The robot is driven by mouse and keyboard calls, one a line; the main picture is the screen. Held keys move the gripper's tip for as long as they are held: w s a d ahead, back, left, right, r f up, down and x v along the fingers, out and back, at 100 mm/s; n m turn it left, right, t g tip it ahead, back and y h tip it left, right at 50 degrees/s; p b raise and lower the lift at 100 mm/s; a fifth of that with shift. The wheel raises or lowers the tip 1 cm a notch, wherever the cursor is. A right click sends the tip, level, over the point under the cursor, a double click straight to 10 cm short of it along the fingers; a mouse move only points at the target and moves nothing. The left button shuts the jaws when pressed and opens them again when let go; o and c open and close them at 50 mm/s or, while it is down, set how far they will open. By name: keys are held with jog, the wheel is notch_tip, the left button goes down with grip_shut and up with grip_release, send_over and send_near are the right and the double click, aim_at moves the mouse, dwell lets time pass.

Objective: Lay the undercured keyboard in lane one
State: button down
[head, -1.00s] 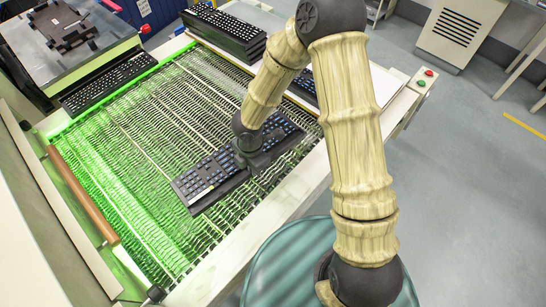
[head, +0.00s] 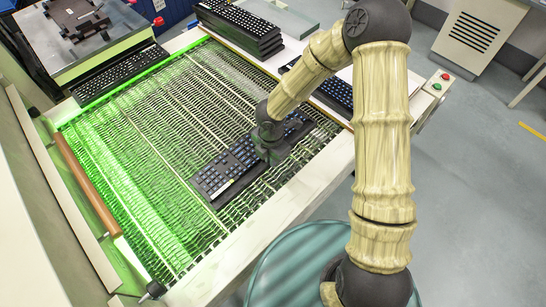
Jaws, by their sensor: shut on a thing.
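My gripper (head: 272,150) is shut on a black keyboard (head: 228,172) with bluish key legends, gripping it near its middle. The keyboard lies slantwise over the front right part of the green-lit mesh belt (head: 150,150). Its two ends show on either side of the gripper, and the wrist hides its middle. I cannot tell whether it touches the belt or hovers just above it. Pale lines running along the belt split it into lanes; no lane number is readable. Which keyboard is undercured does not show from its look.
Another keyboard (head: 333,90) lies on the white board at right, and one (head: 118,75) lies at the far left edge. A brown roller (head: 85,185) borders the belt at left. Most of the belt is clear.

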jog(key=shift+w+f+b, duration=0.1)
jog(key=shift+f+b, duration=2)
jog(key=shift+f, duration=0.65)
jog(key=shift+f, duration=0.2)
jog(key=c, duration=1.5)
grip_release()
jog(key=shift+o, duration=0.2)
jog(key=shift+r+p, duration=3.25)
jog(key=shift+r, duration=0.35)
jog(key=shift+d, duration=0.1)
